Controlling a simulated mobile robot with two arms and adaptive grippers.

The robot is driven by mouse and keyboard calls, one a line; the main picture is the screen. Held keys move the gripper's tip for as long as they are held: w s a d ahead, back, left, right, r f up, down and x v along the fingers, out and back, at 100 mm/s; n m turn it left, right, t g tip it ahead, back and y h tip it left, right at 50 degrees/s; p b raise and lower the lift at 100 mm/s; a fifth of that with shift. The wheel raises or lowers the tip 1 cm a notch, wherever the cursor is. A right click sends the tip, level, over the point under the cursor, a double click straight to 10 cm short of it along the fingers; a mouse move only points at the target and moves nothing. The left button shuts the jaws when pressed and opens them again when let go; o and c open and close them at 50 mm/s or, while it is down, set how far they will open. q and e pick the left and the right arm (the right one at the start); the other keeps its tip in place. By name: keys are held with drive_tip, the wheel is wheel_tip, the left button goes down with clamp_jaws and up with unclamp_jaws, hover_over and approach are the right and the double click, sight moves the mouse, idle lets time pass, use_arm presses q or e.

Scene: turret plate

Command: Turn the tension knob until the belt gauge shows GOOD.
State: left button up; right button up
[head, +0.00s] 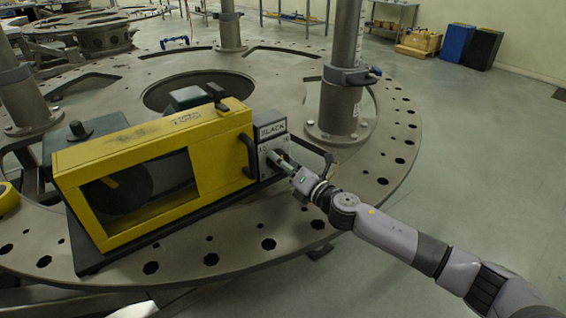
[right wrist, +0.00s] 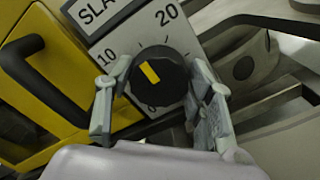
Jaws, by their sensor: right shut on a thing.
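The black tension knob (right wrist: 160,78) with a yellow pointer mark sits on a pale dial plate (right wrist: 131,48) marked 0, 10 and 20. Its pointer is turned up and left, roughly toward the side of 10; I cannot read it exactly. The belt gauge (head: 271,130) above the plate reads SLACK in the head view; only "SLA" shows in the right wrist view (right wrist: 95,12). My right gripper (right wrist: 157,92) is shut on the knob, one finger on each side. In the head view my right gripper (head: 281,160) hides the knob. My left gripper is not in view.
A yellow guard (head: 130,148) with a black handle (head: 250,157) stands left of the dial plate, close to my right gripper. The machine rests on a round metal plate (head: 215,262) with holes. Upright posts (head: 340,95) rise behind it.

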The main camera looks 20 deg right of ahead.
drive_tip(key=shift+m, duration=0.3)
drive_tip(key=shift+d+f+m+p, duration=0.1)
drive_tip(key=shift+m+p, duration=0.55)
drive_tip(key=shift+m, duration=1.35)
drive_tip(key=shift+f+m+p, duration=0.1)
drive_tip(key=shift+m+p, duration=0.55)
drive_tip(key=shift+m, duration=1.35)
drive_tip(key=o, duration=1.2)
drive_tip(key=shift+c, duration=0.2)
